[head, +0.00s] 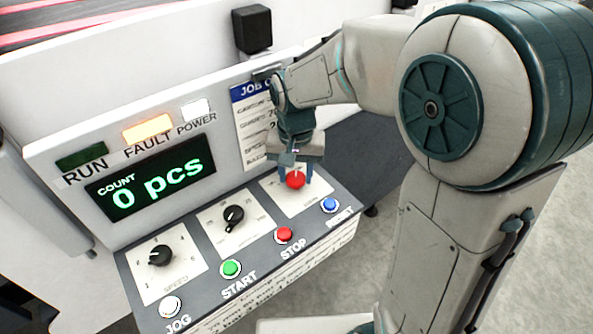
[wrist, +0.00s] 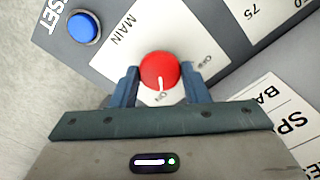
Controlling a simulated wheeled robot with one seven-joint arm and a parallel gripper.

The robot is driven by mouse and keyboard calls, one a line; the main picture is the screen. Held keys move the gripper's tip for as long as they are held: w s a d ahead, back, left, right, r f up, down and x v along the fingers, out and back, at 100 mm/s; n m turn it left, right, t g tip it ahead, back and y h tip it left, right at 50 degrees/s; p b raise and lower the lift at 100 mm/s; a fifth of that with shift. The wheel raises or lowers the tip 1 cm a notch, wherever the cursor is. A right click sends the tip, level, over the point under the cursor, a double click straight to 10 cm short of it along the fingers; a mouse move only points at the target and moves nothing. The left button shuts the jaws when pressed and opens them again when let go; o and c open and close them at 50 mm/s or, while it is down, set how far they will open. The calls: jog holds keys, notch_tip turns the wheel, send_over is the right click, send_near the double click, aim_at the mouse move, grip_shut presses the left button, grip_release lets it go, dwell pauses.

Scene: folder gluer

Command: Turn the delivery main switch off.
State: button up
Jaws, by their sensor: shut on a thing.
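The delivery main switch is a red round knob (head: 295,180) on a white plate at the right end of the control panel. In the wrist view the red knob (wrist: 158,70) has a white pointer line aimed at the "ON" mark, and the word "MAIN" is printed on its plate. A second mark at the plate's right is too blurred to read surely. My gripper (head: 294,172) comes down from above with its two blue fingers on either side of the knob. In the wrist view my gripper (wrist: 158,82) is shut on the knob.
Beside the knob are a blue RESET button (head: 329,205), a red STOP button (head: 284,235), a green START button (head: 230,269) and a white JOG button (head: 171,307). Two black dials (head: 233,215) sit further left. The display (head: 150,178) reads 0 pcs; the FAULT lamp (head: 147,130) glows orange.

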aim_at(296, 176)
jog(key=n, duration=1.3)
jog(key=shift+r, duration=0.1)
jog(key=shift+w+n, duration=0.1)
jog(key=shift+n, duration=2)
jog(key=o, duration=1)
notch_tip(296, 176, up, 14)
jog(key=shift+f, duration=0.1)
